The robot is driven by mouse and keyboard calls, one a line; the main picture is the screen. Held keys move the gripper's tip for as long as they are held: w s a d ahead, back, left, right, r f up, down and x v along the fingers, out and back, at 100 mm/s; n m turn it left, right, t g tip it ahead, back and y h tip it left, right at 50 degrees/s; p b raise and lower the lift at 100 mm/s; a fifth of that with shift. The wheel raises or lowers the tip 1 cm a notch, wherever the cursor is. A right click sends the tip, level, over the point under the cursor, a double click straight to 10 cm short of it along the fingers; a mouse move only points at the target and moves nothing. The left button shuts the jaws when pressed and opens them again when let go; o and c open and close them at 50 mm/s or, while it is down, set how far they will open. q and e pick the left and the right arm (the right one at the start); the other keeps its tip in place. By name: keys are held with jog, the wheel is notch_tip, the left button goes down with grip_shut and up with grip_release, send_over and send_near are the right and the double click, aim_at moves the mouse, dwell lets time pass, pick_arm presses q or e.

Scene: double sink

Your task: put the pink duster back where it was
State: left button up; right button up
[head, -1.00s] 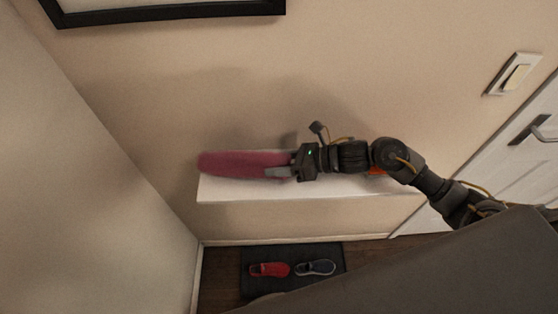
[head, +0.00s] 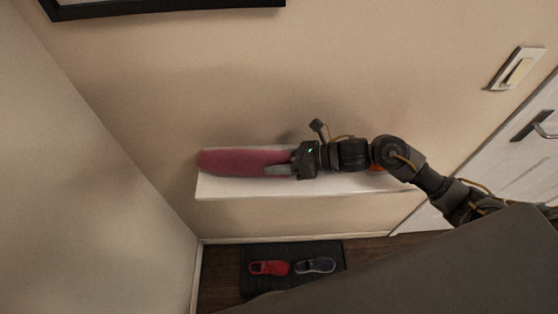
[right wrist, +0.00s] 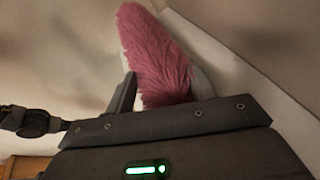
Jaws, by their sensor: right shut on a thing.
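The pink duster (head: 240,162) lies lengthwise over the left part of the white wall shelf (head: 240,190), its fluffy end toward the left. My right gripper (head: 280,168) comes in from the right and is shut on the duster's right end. In the right wrist view, the duster (right wrist: 160,60) runs away from between the two fingers of the gripper (right wrist: 160,95). I cannot tell whether the duster rests on the shelf or is held just above it. My left gripper is not in view.
An orange-red thing (head: 376,168) on the shelf is partly hidden behind my right arm. A door (head: 500,160) and light switch (head: 516,69) are at right. A wall closes the left.

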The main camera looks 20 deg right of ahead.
jog(key=shift+f, duration=0.15)
jog(key=o, duration=1.2)
jog(key=shift+c, duration=0.2)
jog(key=shift+s+d+b, duration=0.1)
jog(key=shift+d+b, duration=0.15)
jog(key=shift+b, duration=0.05)
jog(key=b+v, duration=0.3)
jog(key=v, duration=0.5)
jog(key=shift+s+d+b, duration=0.15)
jog(key=shift+d+b, duration=0.15)
jog(key=shift+d, duration=0.1)
jog(key=shift+s+d+r, duration=0.3)
jog(key=shift+d+r, duration=0.2)
jog(key=shift+d, duration=0.05)
